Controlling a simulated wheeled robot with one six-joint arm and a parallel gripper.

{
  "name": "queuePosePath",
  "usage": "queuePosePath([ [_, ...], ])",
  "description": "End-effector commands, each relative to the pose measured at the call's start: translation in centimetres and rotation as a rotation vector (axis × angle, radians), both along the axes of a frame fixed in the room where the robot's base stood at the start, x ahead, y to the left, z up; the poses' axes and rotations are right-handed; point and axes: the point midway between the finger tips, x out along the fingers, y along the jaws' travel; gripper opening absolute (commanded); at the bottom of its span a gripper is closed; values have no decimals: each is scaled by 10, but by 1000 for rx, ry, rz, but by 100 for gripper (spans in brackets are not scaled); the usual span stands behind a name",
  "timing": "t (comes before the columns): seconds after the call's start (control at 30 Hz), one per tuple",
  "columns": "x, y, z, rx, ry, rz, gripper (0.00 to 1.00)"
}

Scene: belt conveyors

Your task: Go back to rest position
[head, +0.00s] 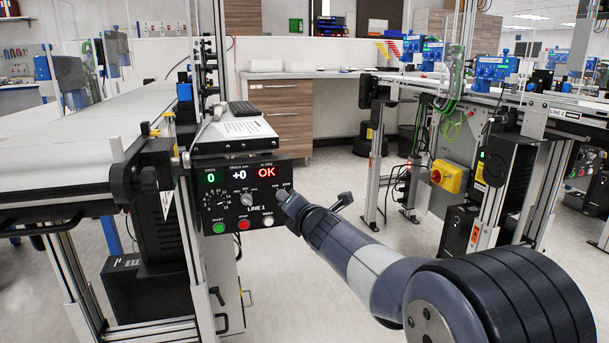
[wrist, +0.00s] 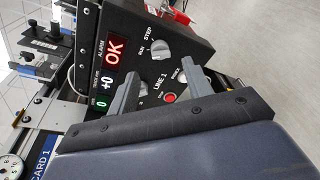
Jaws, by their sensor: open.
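My gripper (head: 285,198) is at the right edge of the black LINE 1 control panel (head: 217,183) in the head view. Its fingers are too small there to make out. In the wrist view my gripper (wrist: 160,69) shows two grey fingers spread apart with nothing between them. They point at the panel (wrist: 192,42), which appears tilted. Whether they touch it I cannot tell. A grey RUN/STEP knob (wrist: 157,48) lies beyond the fingers, and a red button (wrist: 169,97) shows between them. The display reads 0, +0 and a red OK.
A belt conveyor (head: 60,140) stands left of the panel. A second line (head: 565,100) with blue devices and a yellow switch box (head: 449,176) stands at the right. Wooden drawers (head: 288,112) are behind. The floor between the lines is open.

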Motion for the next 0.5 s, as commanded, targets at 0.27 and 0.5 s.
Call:
queuePosePath([
  [0.27,38,16,-7,0,1,1,48],
  [0.5,57,23,-10,1,0,0,48],
])
